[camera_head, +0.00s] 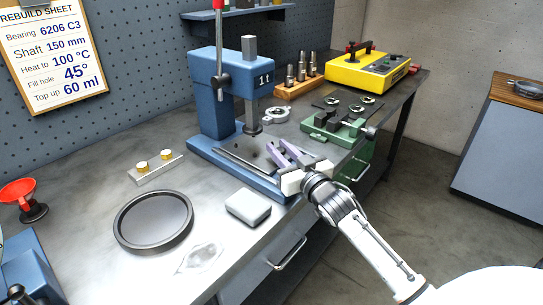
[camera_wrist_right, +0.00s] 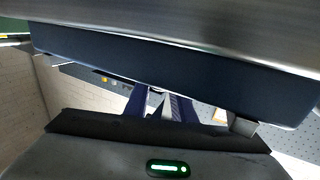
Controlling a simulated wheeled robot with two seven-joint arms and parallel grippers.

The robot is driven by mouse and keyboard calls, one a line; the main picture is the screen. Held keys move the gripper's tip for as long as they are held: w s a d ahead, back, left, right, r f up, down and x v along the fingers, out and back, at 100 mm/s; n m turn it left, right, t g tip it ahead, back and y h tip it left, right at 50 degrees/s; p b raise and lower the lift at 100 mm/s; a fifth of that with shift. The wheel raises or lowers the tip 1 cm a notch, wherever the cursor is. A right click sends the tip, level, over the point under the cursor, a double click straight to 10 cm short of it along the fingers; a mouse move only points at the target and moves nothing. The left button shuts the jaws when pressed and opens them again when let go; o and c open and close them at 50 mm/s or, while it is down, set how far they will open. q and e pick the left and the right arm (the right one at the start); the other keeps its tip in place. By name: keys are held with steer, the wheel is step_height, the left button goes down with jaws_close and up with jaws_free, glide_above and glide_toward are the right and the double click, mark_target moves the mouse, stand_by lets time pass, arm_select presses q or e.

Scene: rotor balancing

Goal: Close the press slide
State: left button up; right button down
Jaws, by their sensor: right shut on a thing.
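The blue press (camera_head: 228,95), marked "1 t", stands on the grey bench with its ram down over its base. The press slide (camera_head: 247,165) lies low at the front of that base, with pale rails showing. My right gripper (camera_head: 284,153) reaches in from the lower right at the slide's right end. It is shut on the slide, but the grip itself is mostly hidden. In the right wrist view a broad dark blue and silver bar crosses the top, with the fingers (camera_wrist_right: 160,106) partly hidden below it. My left gripper is out of view.
A round dark tray (camera_head: 121,240), a grey block (camera_head: 248,207) and a clear bag (camera_head: 201,257) lie before the press. A green vise (camera_head: 336,128) stands right of it, and a yellow device (camera_head: 368,74) behind.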

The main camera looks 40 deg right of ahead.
steer(key=shift+w+a+r, duration=0.1)
steer(key=shift+w, duration=0.1)
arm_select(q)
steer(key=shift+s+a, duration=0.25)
arm_select(e)
steer(key=c, duration=1.8)
jaws_free()
steer(key=shift+o, duration=1.3)
steer(key=shift+w, duration=0.15)
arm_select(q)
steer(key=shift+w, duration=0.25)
arm_select(e)
steer(key=s, duration=0.3)
steer(key=s+a, duration=0.1)
steer(key=s, duration=0.6)
steer(key=shift+s+a, duration=0.1)
steer(key=shift+a, duration=0.2)
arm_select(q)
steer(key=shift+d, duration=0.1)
